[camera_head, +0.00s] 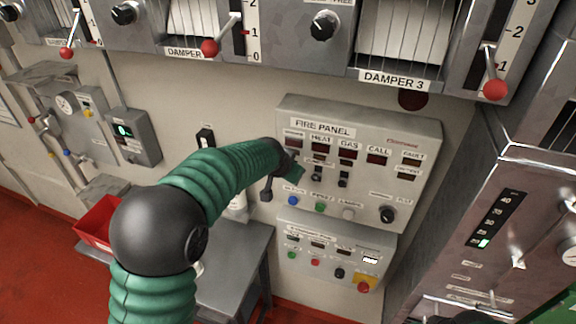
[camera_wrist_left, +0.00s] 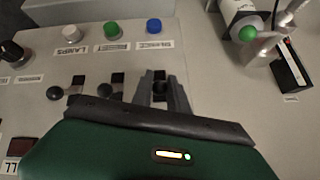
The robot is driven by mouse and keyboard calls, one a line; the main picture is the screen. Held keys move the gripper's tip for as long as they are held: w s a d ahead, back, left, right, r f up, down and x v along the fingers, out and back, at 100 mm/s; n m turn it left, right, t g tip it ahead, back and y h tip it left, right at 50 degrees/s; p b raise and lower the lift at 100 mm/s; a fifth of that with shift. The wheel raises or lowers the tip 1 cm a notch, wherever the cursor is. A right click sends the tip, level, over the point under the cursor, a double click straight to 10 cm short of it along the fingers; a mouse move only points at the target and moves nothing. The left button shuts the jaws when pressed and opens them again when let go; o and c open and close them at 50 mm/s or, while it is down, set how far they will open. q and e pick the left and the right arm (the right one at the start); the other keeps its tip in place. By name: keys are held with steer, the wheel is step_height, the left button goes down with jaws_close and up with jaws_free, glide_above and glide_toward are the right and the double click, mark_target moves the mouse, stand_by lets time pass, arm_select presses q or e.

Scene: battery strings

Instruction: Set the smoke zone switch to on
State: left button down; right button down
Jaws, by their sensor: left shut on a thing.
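The grey fire panel (camera_head: 290,108) hangs on the wall with a row of labelled dark windows and switches below them. My left gripper (camera_head: 296,172) is at the leftmost switch position, below the partly covered leftmost window (camera_head: 293,138). In the left wrist view the two fingers (camera_wrist_left: 162,90) are shut around the small dark smoke zone switch (camera_wrist_left: 160,88). The arm and gripper hide that switch in the head view; its setting cannot be told. Two similar switches, heat (camera_head: 317,171) and gas (camera_head: 343,178), stand free to its right. My right gripper is not in view.
Blue (camera_head: 293,200), green (camera_head: 320,207) and white (camera_head: 348,214) buttons and a black knob (camera_head: 387,214) lie below the switches. A second panel (camera_head: 330,252) is underneath. Damper levers with red balls (camera_head: 494,89) hang above. A metal table (camera_head: 240,262) stands below left.

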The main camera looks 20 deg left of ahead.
arm_select(q)
steer(key=shift+w+r, duration=0.1)
steer(key=shift+r, duration=0.1)
steer(key=c, duration=1.4)
jaws_free()
steer(key=shift+c, duration=0.2)
steer(key=shift+o, duration=0.7)
steer(key=shift+w+f, duration=0.2)
steer(key=shift+s+r, duration=0.25)
steer(key=shift+s, duration=0.05)
steer(key=b+v, duration=0.5)
steer(key=v, duration=1)
steer(key=shift+r+b, duration=0.35)
steer(key=shift+r, duration=0.1)
